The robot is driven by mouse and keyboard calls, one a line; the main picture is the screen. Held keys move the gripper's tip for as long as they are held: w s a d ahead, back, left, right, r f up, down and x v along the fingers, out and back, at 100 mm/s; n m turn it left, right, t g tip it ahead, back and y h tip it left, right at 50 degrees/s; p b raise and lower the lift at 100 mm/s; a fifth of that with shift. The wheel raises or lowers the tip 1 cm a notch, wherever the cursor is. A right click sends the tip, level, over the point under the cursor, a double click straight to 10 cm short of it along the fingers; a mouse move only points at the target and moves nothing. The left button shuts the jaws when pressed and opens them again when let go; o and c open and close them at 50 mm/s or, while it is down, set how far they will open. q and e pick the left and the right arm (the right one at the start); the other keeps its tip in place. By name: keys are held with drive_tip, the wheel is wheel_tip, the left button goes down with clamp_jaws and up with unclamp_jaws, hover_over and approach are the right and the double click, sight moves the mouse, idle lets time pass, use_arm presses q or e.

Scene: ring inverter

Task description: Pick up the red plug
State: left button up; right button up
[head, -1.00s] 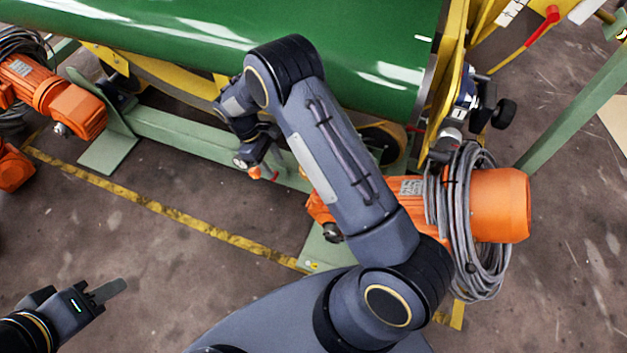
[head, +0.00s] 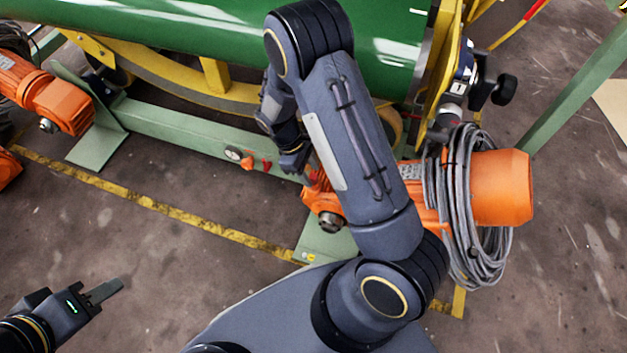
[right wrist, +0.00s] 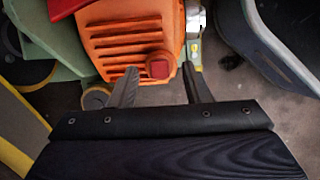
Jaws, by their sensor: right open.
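A large green drum (head: 180,30) lies behind. Grey cable coils (head: 465,210) hang around the motor at right. The floor (head: 150,245) at lower left is clear.

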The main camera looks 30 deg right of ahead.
drive_tip(key=shift+s+d+f, duration=0.1)
drive_tip(key=shift+d+f, duration=0.05)
drive_tip(key=shift+f, duration=0.3)
clamp_jaws()
drive_tip(key=shift+r, duration=0.15)
